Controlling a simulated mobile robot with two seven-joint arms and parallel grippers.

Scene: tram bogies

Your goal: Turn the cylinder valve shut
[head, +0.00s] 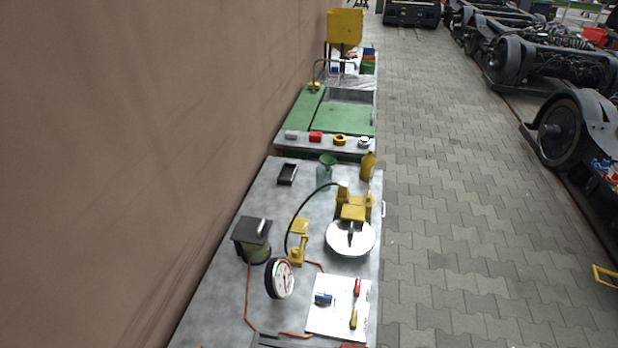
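I cannot make out a gas cylinder or its valve for certain in the head view. A round dial gauge (281,279) with a white face and a dark rim stands on the near grey bench (215,300). Next to it is a yellow device (297,254), with a black hose (291,229) curving up to a larger yellow machine (353,210). Neither of my grippers shows in this view.
A dark-lidded pot (252,240), a round metal plate (350,239) and a white board (325,316) with tools stand on the bench. A green workbench (343,119) is beyond. A wall (130,150) borders the left; paved floor (455,220) is open right, with bogies (565,130) farther right.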

